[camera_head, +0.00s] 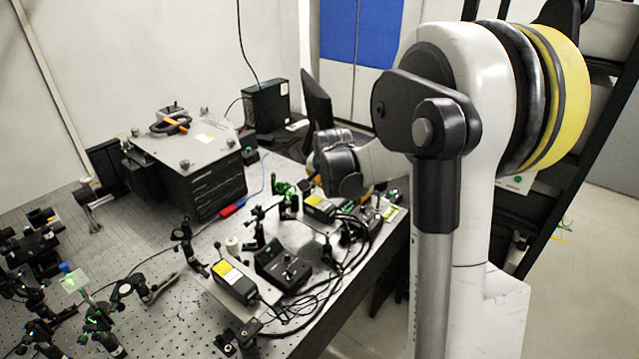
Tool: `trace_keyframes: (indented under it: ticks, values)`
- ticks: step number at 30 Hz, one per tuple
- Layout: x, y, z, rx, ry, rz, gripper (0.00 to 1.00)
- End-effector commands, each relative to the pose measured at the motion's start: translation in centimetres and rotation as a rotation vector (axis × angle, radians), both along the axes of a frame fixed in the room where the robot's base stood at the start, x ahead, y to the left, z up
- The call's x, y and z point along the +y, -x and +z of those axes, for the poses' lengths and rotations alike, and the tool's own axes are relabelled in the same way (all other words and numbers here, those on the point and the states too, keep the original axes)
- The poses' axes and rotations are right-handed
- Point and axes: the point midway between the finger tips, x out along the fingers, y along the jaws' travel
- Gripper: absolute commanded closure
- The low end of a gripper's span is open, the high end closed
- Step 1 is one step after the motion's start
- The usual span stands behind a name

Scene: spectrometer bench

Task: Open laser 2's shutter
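Two dark laser-like boxes with yellow labels stand on the bench: a nearer box (233,284) at the lower middle and a farther box (320,208) close to my arm. I cannot tell which one is laser 2, and the state of any shutter is too small to make out. The dark end part of my arm (340,170) hangs above the bench, behind and to the left of my column, near the farther box. My gripper's fingers cannot be made out there, so I cannot tell whether they are open or touching anything.
A black control box (282,269) with loose cables sits between the laser boxes. A large dark instrument (190,172) with an orange-handled tool on its lid stands at the back left. Several optical mounts with green light crowd the lower left. A black computer case (266,104) and monitor stand behind.

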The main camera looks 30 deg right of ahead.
Motion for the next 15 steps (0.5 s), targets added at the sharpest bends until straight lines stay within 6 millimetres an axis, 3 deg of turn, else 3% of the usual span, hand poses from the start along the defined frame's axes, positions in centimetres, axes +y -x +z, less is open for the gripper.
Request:
trace_keyframes:
  ticks: [1, 6, 15]
  values:
    - [0.2, 0.5, 1.4, 0.000, 0.000, 0.000, 1.00]
    - [1.5, 3.0, 4.3, 0.000, 0.001, 0.002, 1.00]
    - [2.8, 5.6, 7.5, 0.000, 0.001, 0.001, 1.00]
